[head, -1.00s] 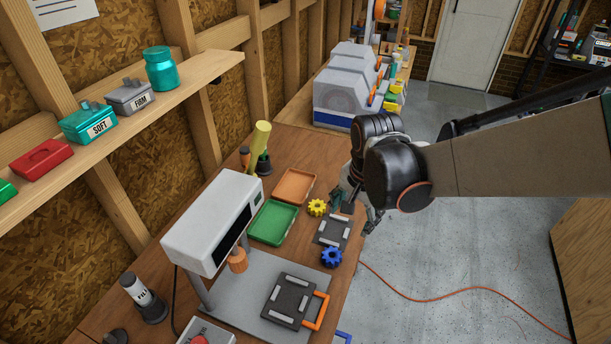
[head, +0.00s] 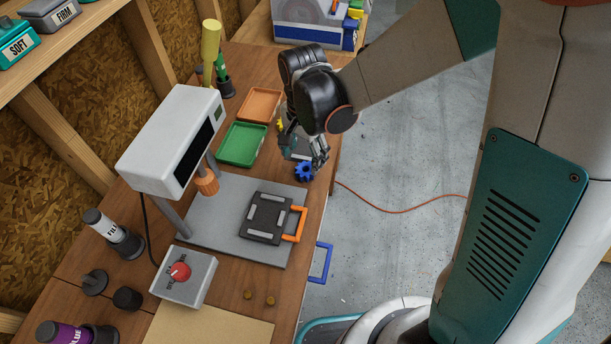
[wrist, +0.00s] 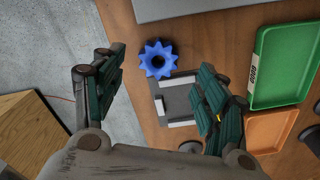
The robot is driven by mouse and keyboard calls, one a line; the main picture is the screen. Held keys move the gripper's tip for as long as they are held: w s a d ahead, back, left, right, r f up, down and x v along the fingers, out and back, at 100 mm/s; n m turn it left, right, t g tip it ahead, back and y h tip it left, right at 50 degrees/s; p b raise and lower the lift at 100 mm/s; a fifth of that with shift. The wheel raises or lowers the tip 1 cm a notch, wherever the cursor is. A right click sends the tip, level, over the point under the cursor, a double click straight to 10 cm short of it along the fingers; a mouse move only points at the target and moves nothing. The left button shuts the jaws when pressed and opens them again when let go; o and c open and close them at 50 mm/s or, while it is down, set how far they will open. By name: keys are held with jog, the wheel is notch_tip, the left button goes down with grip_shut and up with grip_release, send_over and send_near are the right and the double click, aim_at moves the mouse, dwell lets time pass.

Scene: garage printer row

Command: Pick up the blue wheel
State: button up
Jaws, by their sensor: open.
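The blue wheel (head: 304,171) is a toothed, gear-like disc with a dark central hole. It lies on the wooden bench near its right edge. In the wrist view the blue wheel (wrist: 158,60) lies beyond the fingertips, between their lines, beside a dark grey plate (wrist: 178,100) with pale strips. My gripper (head: 302,152) is open and empty, above the bench close to the wheel. In the wrist view my gripper (wrist: 157,75) shows its two fingers wide apart. In the head view the gripper partly covers the grey plate.
A green tray (head: 242,144) and an orange tray (head: 259,104) lie left of my gripper. A white press (head: 172,140) stands over a grey base, with a black plate (head: 266,217) with an orange handle on it. Open floor lies to the right.

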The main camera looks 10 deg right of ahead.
aim_at(303, 168)
jog(key=shift+f+b, duration=1.8)
jog(key=shift+f, duration=1.25)
jog(key=shift+s, duration=0.1)
jog(key=shift+r, duration=0.1)
jog(key=c, duration=1)
